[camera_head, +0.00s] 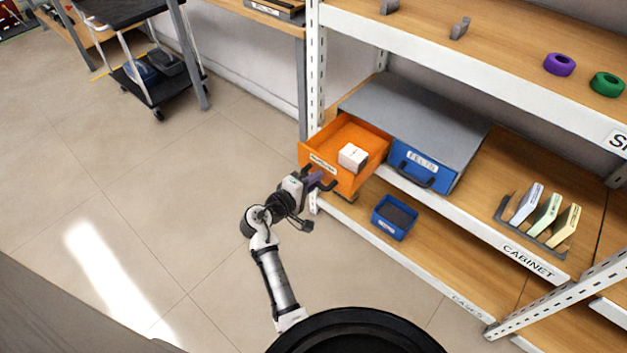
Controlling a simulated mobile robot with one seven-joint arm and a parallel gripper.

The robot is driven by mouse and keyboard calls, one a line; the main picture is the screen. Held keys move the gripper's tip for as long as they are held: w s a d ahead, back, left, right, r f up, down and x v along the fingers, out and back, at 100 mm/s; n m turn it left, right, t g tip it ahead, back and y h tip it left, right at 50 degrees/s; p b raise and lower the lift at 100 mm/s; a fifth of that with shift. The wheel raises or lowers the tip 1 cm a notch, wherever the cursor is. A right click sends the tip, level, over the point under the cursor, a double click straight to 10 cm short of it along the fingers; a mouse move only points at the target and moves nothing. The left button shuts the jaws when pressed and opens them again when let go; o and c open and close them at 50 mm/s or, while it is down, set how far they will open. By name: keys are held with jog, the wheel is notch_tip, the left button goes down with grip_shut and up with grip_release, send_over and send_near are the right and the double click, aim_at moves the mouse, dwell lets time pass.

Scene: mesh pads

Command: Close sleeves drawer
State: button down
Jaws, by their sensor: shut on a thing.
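The orange drawer (374,134) stands pulled out of the grey cabinet (418,105) on the shelf at centre. Its front label is too small to read for certain. A white box (353,157) lies inside it. My gripper (322,181) is at the drawer's front face, shut on its handle, which the fingers mostly hide. Beside it, the blue drawer (423,166), labelled FELTS, is shut, with a dark handle on its front.
A blue bin (394,218) sits on the lower shelf, below and right of the orange drawer. A rack with several upright cards (545,215) stands at right. A white shelf post (314,75) rises just left of the drawer.

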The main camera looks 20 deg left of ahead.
aim_at(322, 165)
jog(key=shift+w, duration=0.1)
jog(key=r+b+x, duration=0.1)
jog(key=x, duration=0.5)
jog(key=r+b+x, duration=0.1)
jog(key=x, duration=0.5)
jog(key=r+x, duration=0.1)
jog(key=x, duration=0.4)
jog(key=shift+w+d+r+b, duration=0.15)
jog(key=shift+w+b, duration=0.05)
jog(key=shift+w, duration=0.2)
jog(key=shift+w+d+r+b, duration=0.1)
jog(key=shift+w+r+b, duration=0.1)
jog(key=shift+w, duration=0.15)
jog(key=shift+r, duration=0.1)
jog(key=c, duration=1.5)
grip_release()
jog(key=shift+w, duration=0.15)
jog(key=v, duration=1.4)
jog(key=shift+f, duration=0.25)
